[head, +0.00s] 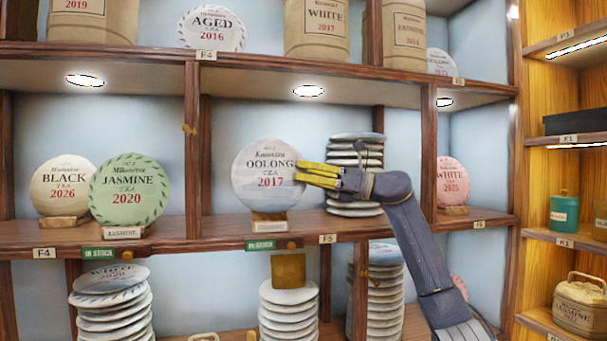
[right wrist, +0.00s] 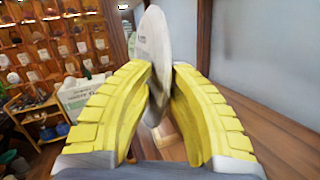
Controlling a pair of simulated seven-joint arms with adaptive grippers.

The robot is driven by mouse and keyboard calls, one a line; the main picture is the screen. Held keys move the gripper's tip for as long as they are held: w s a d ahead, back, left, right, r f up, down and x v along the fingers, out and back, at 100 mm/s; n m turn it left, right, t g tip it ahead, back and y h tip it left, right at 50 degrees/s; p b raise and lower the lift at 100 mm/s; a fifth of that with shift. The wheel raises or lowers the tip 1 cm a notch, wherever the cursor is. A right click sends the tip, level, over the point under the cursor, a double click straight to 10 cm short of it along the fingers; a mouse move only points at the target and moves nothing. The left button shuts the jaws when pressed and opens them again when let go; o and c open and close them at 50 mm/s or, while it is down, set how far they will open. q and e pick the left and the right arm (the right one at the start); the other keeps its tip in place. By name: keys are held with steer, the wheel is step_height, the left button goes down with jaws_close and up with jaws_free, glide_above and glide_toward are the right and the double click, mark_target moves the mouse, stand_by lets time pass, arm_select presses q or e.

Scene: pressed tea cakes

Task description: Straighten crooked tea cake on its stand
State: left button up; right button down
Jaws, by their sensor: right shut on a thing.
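The white, round oolong tea cake (head: 262,188), marked 2017, stands in the middle bay on a small wooden stand (head: 269,222). Its print looks close to level. My right gripper (head: 302,174) comes from the right with yellow fingers and is shut on the cake's right edge. In the right wrist view the cake (right wrist: 153,45) is edge-on between the two fingertips (right wrist: 160,85). Part of the stand (right wrist: 168,138) shows below it. My left gripper is in neither view.
A stack of wrapped cakes (head: 355,140) stands right behind my right gripper. A wooden upright (head: 192,150) bounds the bay on the left. Black (head: 62,205) and green jasmine (head: 128,190) cakes stand in the left bay.

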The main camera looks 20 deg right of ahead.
steer(key=shift+w+d+f, duration=0.1)
steer(key=shift+w+f, duration=0.6)
steer(key=shift+w, duration=0.2)
steer(key=shift+w+d+f, duration=0.1)
steer(key=shift+w+f, duration=0.6)
steer(key=shift+w, duration=0.15)
steer(key=shift+f, duration=0.35)
stand_by(0.3)
steer(key=c, duration=0.5)
jaws_free()
steer(key=shift+d+f, duration=0.1)
steer(key=shift+d, duration=0.1)
stand_by(0.8)
steer(key=shift+v, duration=0.8)
